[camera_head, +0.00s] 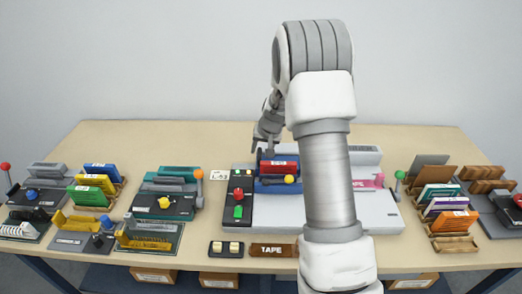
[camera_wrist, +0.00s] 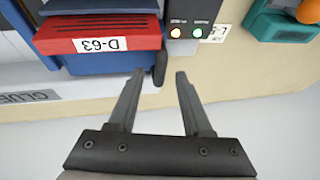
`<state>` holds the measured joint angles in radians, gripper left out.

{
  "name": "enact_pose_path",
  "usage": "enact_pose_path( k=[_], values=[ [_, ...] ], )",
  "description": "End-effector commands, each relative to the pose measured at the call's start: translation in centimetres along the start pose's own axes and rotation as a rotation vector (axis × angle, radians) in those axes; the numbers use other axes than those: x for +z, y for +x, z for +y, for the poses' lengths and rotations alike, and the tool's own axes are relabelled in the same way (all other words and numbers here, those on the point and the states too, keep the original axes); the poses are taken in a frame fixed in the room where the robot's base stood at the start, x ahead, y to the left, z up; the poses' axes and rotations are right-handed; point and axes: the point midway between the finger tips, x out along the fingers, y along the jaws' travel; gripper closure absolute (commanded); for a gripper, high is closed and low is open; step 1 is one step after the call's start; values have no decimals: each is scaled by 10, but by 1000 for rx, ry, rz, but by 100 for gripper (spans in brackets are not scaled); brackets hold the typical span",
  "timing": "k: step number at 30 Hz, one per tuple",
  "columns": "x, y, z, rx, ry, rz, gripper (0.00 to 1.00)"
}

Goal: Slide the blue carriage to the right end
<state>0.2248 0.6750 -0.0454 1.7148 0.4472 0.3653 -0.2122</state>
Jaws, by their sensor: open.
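The blue carriage (camera_head: 277,187) sits near the left end of the pale grey machine (camera_head: 370,210) in the head view, carrying a red block (camera_head: 280,167). A yellow ball (camera_head: 290,179) shows at its front. In the wrist view the carriage (camera_wrist: 100,62) is at the upper left, its red block (camera_wrist: 100,36) labelled D-63 upside down. A dark upright handle (camera_wrist: 160,66) stands at the carriage's side. My gripper (camera_wrist: 160,73) is open, with its fingertips on either side of the handle in the picture; contact cannot be told. The head view shows my gripper (camera_head: 264,148) above and behind the carriage.
A dark control panel (camera_head: 239,198) with red and green buttons stands left of the carriage. My arm hides the machine's middle. A pink part (camera_head: 368,182) shows towards its right end. Racks and fixtures crowd both sides; a TAPE block (camera_head: 272,250) lies in front. The table's back (camera_head: 180,140) is clear.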

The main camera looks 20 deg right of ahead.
Motion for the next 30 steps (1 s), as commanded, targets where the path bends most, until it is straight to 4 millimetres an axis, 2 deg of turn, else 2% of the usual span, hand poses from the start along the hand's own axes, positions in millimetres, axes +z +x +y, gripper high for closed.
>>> enact_pose_path(
  k=[4,13,14,21,22,30],
  values=[
    [0,8,0,-1,0,0,50],
    [0,10,0,-1,0,1,50],
    [0,10,0,-1,0,1,54],
    [0,10,0,0,0,0,97],
    [0,10,0,0,0,0,100],
    [0,10,0,0,0,0,100]
  ],
)
